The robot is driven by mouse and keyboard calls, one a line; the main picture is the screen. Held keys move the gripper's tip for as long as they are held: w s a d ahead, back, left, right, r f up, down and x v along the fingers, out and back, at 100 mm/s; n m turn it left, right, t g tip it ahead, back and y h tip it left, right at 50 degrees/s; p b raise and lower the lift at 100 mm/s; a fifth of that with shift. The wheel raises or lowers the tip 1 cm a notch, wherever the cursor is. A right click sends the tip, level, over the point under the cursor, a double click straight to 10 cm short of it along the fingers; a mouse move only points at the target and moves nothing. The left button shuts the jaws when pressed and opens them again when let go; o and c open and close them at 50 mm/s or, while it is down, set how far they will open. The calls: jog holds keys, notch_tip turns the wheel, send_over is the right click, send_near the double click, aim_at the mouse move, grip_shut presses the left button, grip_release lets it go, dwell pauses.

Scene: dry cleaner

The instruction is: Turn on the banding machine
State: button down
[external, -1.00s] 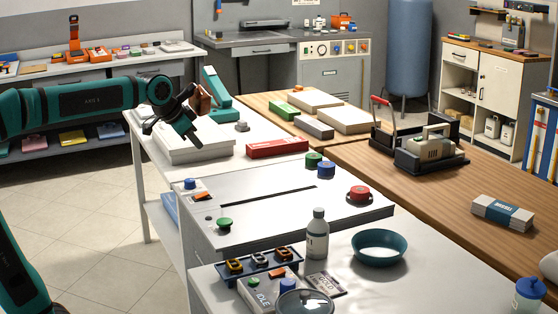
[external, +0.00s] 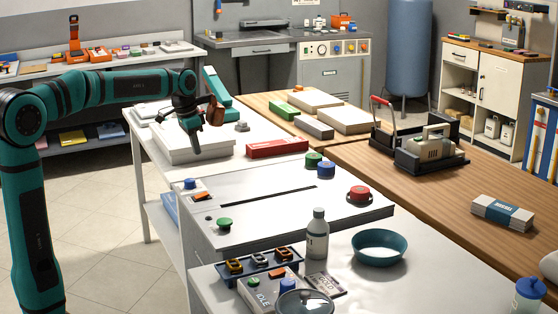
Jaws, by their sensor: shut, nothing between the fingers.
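A white flat-topped unit with a long dark slot, which looks like the banding machine (external: 275,220), stands in the middle of the external view. On its top are a green button (external: 224,223) at the front left, an orange switch (external: 202,196) and a blue knob (external: 190,184) at the left, and a red button (external: 359,193) at the right. My gripper (external: 194,150) points down over the white stack behind the unit, apart from all these controls. It is shut and empty. No label on the unit is readable.
A red box (external: 277,148) and a white stack (external: 172,154) lie behind the unit. Floor at the left is clear.

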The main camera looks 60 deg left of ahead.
aim_at(207, 193)
jog(key=shift+f, duration=0.1)
jog(key=w+f, duration=0.1)
jog(key=f, duration=0.8)
jog(key=w+f, duration=0.1)
jog(key=f, duration=0.3)
jog(key=shift+w+f, duration=0.3)
jog(key=shift+w, duration=0.05)
jog(key=shift+w+f+g, duration=0.15)
jog(key=shift+f+g, duration=0.2)
jog(key=shift+g, duration=0.05)
jog(key=shift+r, duration=0.1)
jog(key=shift+s+r, duration=0.25)
jog(key=shift+s, duration=0.5)
